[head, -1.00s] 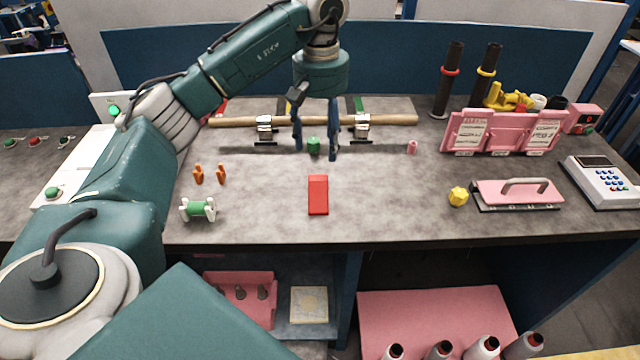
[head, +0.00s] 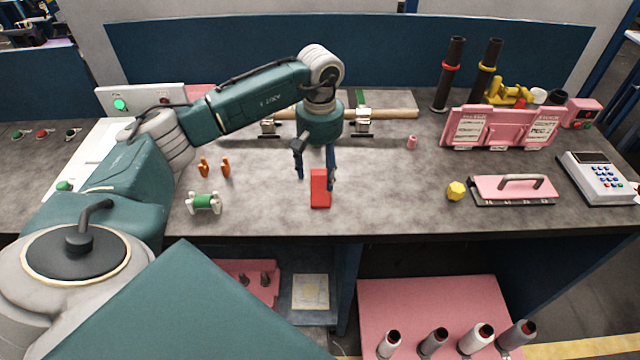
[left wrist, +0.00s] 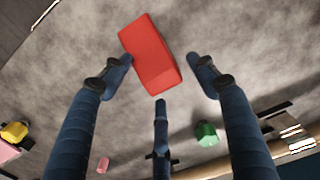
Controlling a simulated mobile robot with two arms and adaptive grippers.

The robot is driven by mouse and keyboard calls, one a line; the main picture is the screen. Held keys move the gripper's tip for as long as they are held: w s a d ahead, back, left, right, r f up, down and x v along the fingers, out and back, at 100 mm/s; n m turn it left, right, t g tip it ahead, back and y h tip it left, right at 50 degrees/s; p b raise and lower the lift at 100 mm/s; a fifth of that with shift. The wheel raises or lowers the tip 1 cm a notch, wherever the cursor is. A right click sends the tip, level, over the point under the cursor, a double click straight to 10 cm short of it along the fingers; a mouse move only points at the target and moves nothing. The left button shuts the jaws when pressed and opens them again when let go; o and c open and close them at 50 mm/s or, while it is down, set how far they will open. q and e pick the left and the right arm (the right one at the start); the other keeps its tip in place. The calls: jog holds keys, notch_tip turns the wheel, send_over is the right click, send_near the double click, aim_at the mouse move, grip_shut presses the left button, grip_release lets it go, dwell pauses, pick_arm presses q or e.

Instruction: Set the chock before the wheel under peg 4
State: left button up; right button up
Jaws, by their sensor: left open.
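A red block (head: 320,190), the likeliest chock, lies on the grey workbench near its front edge; it also shows in the left wrist view (left wrist: 150,55). My left gripper (head: 316,178) is open and low over the block. In the left wrist view, the fingers (left wrist: 160,68) are spread, with the block between and beyond the tips; I cannot tell whether they touch it. A pink board (head: 497,128) with white cards stands at the right; one card seems to name a peg, but its number is unclear. I cannot make out a wheel under a numbered peg. My right gripper is not in view.
A wooden rod (head: 398,114) on clamps lies behind. A green piece (left wrist: 206,134) shows in the wrist view. A green spool (head: 204,203) and orange pegs (head: 225,167) stand left. A yellow piece (head: 456,190) and pink-topped plate (head: 513,190) lie right. Bench between is clear.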

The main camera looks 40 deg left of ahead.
pick_arm(q)
grip_shut()
dwell(0.4)
